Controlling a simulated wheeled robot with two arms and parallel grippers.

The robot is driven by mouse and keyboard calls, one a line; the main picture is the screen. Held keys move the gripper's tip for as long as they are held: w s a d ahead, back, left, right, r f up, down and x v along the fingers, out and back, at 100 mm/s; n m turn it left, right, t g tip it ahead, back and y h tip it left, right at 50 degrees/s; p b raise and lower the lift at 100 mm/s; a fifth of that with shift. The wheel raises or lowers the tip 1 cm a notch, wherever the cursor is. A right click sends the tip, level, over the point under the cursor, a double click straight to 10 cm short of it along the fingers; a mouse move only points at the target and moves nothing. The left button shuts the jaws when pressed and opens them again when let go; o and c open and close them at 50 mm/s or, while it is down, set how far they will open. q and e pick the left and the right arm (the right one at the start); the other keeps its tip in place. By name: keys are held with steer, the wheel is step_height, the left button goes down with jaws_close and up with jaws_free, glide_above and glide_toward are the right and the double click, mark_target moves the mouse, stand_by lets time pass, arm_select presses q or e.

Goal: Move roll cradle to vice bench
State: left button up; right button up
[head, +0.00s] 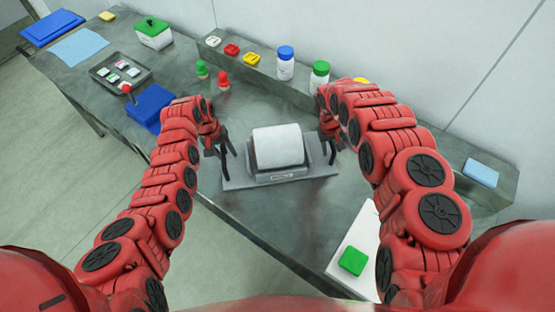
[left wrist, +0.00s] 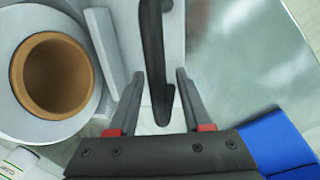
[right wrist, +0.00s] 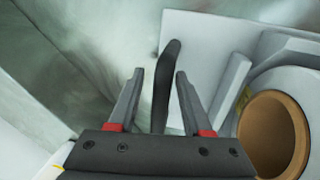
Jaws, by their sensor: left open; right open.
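The roll cradle (head: 235,181) is a grey plate and stand holding a white paper roll (head: 278,146) on the steel bench (head: 200,145). My left gripper (head: 222,150) is at its left end, open, with its fingers either side of a black upright handle (left wrist: 155,60). My right gripper (head: 331,145) is at its right end, open, with its fingers either side of the other black handle (right wrist: 165,85). The roll's brown core shows in the left wrist view (left wrist: 55,75) and the right wrist view (right wrist: 270,135). I cannot tell which surface is the vice bench.
A blue block (head: 152,105) and a tray (head: 120,70) of small items lie to the left. Red and green bottles (head: 223,80) stand behind the cradle. A ledge with white jars (head: 286,65) runs along the wall. A green block (head: 352,261) lies on a white sheet front right.

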steer(key=shift+a+r, duration=0.1)
steer(key=shift+r, duration=0.35)
arm_select(q)
step_height(320, 180, up, 12)
steer(key=a, duration=0.2)
steer(key=shift+s+a+f, duration=0.15)
steer(key=shift+s, duration=0.05)
arm_select(e)
steer(key=shift+s+a+r, duration=0.1)
steer(key=shift+a+r, duration=0.1)
steer(key=shift+r, duration=0.85)
steer(key=shift+a+r, duration=0.25)
steer(key=shift+r, duration=0.85)
steer(key=shift+s+a+r, duration=0.1)
steer(key=shift+a+r, duration=0.1)
steer(key=shift+r, duration=0.85)
